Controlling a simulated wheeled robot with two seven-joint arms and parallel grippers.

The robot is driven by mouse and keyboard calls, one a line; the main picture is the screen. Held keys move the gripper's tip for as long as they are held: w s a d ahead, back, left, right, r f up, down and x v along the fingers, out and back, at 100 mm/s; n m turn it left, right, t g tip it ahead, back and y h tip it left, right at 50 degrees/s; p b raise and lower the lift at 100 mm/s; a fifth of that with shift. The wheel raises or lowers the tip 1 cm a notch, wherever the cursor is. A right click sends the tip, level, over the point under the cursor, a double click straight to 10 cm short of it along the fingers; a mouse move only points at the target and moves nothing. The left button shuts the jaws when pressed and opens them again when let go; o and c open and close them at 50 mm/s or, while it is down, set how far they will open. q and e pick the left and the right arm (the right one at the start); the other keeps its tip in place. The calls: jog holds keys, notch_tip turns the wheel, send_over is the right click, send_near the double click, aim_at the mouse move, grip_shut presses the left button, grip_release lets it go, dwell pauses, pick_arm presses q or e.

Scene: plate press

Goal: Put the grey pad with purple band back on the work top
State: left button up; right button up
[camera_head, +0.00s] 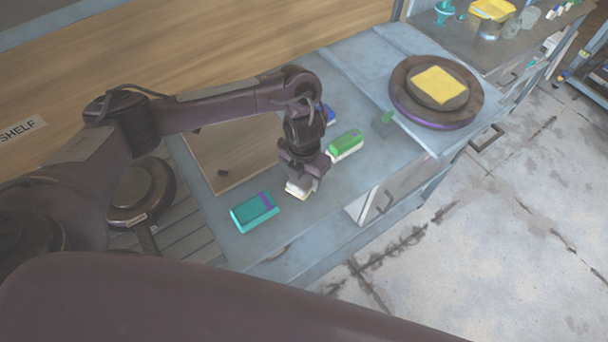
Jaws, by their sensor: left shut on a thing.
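My left gripper (303,178) points down over the blue-grey work top (300,229), shut on a small pale pad (296,190). Only the pad's whitish lower part with a yellowish edge shows; the fingers hide the rest, so I cannot see a purple band on it. It is at or just above the work top; I cannot tell if it touches. A teal pad with a purple band (252,213) lies apart to its left. No pad that is plainly grey with a purple band shows. My right gripper is not in view.
A green and white pad (345,144) and a partly hidden blue pad (328,114) lie close behind the gripper. A yellow pad (439,85) sits on a round dark plate (398,98). A brown board (225,157) lies left. The front edge of the work top is near.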

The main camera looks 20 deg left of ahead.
pick_arm(q)
jog(key=shift+f, duration=0.2)
jog(key=o, duration=0.9)
jog(key=shift+r, duration=0.1)
jog(key=shift+r, duration=0.1)
jog(key=shift+r, duration=0.3)
notch_tip(320, 180, up, 10)
jog(key=shift+p, duration=0.85)
jog(key=shift+r, duration=0.75)
